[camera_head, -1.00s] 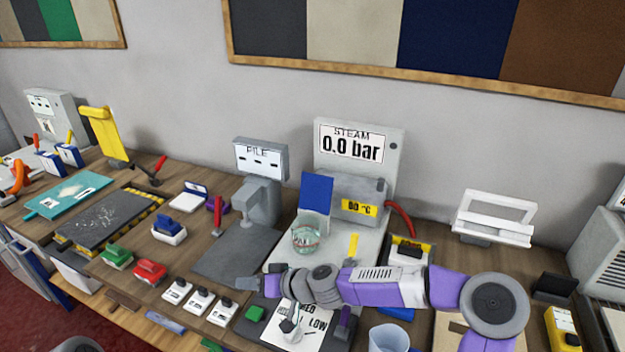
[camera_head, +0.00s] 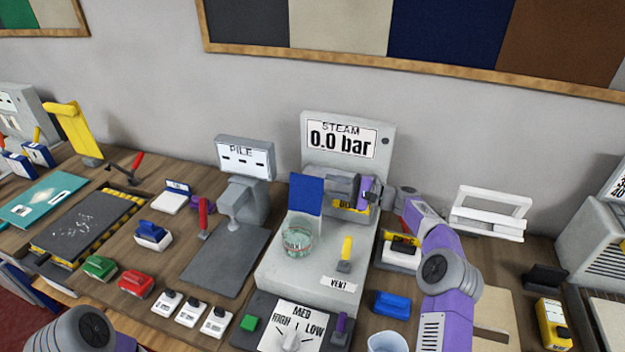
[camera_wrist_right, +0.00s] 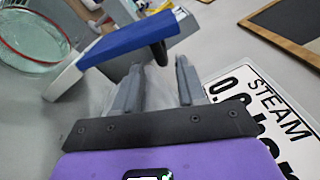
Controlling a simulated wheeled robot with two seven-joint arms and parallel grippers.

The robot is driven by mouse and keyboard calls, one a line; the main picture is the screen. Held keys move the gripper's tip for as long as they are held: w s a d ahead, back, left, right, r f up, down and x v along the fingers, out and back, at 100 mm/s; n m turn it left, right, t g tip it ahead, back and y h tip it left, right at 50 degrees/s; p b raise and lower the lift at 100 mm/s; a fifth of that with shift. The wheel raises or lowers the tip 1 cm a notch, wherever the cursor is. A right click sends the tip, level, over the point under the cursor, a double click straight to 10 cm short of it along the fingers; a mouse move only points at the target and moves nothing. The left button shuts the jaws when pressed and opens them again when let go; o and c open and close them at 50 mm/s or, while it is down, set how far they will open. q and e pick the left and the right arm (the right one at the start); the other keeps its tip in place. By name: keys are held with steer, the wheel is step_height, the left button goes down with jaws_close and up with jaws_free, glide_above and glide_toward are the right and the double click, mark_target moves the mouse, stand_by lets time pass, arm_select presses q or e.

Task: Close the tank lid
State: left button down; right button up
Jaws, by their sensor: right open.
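The steam station (camera_head: 270,272) has a grey back panel whose display (camera_head: 342,139) reads 0.0 bar. A blue panel that looks like the tank lid (camera_head: 306,194) stands upright at the left of the tank, whose temperature label (camera_head: 346,206) is partly covered by my right gripper. My right gripper (camera_head: 338,188) is open and empty above the tank, pointing left toward the lid. In the right wrist view, the blue lid (camera_wrist_right: 125,40) with a dark handle (camera_wrist_right: 159,52) lies just ahead of the open fingers (camera_wrist_right: 160,85). No contact is clear. My left gripper is out of view.
A yellow lever (camera_head: 346,252) is beside a VENT label. A dial plate (camera_head: 290,325) lies in front. The PILE gauge (camera_head: 243,158) stands to the left, a white frame (camera_head: 490,212) to the right.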

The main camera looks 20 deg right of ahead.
mark_target(310, 179)
steer(key=x, duration=0.8)
steer(key=shift+w+d+r, duration=0.1)
steer(key=shift+w+d, duration=0.1)
steer(key=shift+c, duration=0.3)
steer(key=shift+r, duration=0.1)
jaws_close()
